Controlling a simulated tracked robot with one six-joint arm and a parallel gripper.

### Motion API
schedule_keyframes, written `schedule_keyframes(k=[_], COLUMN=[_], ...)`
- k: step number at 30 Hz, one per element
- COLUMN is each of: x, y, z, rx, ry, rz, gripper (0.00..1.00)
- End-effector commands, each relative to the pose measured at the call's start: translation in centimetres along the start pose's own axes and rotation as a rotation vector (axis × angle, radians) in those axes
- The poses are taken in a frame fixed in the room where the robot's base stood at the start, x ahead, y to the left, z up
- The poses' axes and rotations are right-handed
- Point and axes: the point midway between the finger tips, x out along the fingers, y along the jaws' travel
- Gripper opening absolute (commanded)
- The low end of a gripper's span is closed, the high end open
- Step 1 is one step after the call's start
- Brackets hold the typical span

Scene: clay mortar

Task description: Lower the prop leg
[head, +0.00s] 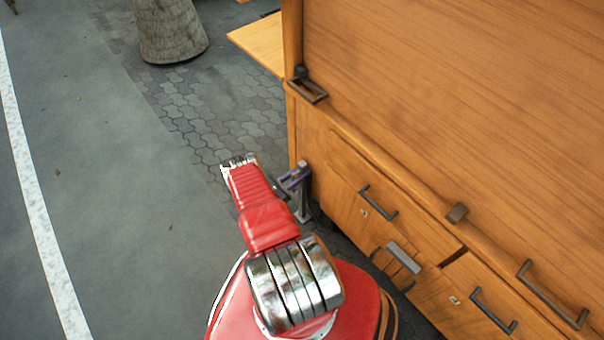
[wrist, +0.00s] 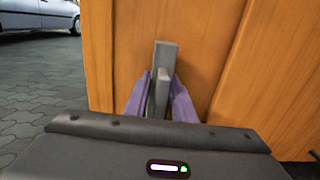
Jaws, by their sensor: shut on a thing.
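The prop leg (head: 304,198) is a grey metal post at the lower left corner of a wooden cart. It also shows in the wrist view as an upright grey bar (wrist: 166,52) against the wood, with a shorter grey piece (wrist: 162,88) in front. My gripper (head: 290,179), with purple fingers, reaches it from the left. In the wrist view the fingers (wrist: 160,92) stand on either side of the grey piece and are shut on it.
A side shelf (head: 262,45) juts out at the back left. A round concrete post (head: 168,28) stands behind. The pavement at left is clear. A car (wrist: 45,15) is far off.

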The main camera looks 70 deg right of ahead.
Motion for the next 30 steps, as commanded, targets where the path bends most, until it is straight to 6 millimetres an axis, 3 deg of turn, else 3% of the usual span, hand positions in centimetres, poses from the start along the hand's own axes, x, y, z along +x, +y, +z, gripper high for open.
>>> schedule_keyframes(k=[5, 6, 8, 20, 30], x=[-0.2, -0.3, -0.3, -1.0, -5.5], y=[0.4, 0.4, 0.4, 0.4, 0.5], z=[-0.4, -0.4, -0.4, -0.3, -0.2], rx=[0.0, 0.0, 0.0, 0.001, 0.0], ry=[0.015, 0.015, 0.014, 0.011, 0.01], rz=[0.015, 0.015, 0.015, 0.013, 0.015], gripper=[0.0, 0.26, 0.3, 0.3, 0.3])
